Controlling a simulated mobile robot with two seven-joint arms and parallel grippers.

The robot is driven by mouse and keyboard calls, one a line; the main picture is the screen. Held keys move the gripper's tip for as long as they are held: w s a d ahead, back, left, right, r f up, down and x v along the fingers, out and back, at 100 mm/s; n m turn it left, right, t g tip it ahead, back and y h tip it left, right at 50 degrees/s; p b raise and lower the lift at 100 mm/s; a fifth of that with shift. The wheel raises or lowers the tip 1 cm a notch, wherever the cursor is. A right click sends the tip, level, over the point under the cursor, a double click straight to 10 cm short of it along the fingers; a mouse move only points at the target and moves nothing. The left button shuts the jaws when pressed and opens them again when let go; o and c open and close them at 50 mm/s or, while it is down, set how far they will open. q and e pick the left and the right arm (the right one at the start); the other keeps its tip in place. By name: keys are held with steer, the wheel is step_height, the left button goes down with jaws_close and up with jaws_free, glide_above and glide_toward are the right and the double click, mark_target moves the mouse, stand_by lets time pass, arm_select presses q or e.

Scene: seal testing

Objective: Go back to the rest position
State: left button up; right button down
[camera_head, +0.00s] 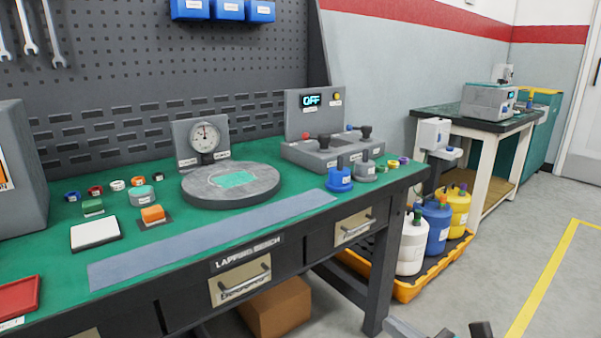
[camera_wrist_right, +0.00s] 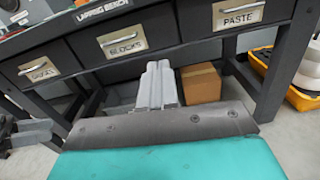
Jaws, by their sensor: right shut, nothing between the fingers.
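My right gripper (camera_head: 445,333) just shows at the bottom edge of the head view, right of the bench. In the right wrist view, its grey fingers (camera_wrist_right: 158,85) are together with nothing between them. They are in front of the bench's drawers, apart from them. My left gripper does not show in the head view.
The lapping bench (camera_head: 215,235) carries a round plate (camera_head: 200,195), a dial gauge and small coloured parts. A cardboard box (camera_head: 276,308) sits beneath it. A yellow tray (camera_head: 405,290) with several bottles stands right of it. Floor at the right is clear.

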arm_select(q)
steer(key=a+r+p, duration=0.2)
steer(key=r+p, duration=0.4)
steer(key=p, duration=0.2)
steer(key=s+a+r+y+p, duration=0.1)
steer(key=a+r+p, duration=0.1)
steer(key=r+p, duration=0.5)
steer(key=p, duration=0.2)
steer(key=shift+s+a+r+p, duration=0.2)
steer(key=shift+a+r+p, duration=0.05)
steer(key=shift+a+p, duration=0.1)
arm_select(e)
steer(key=s+r+n+g+h, duration=0.1)
steer(key=s+n+h, duration=0.3)
steer(key=n, duration=1.2)
steer(key=s+r+n+g+h, duration=0.1)
steer(key=s+n+h, duration=0.3)
steer(key=s+n, duration=0.9)
steer(key=n+g, duration=0.1)
steer(key=n, duration=0.2)
steer(key=shift+r+g+h, duration=0.3)
steer(key=shift+r+h, duration=0.1)
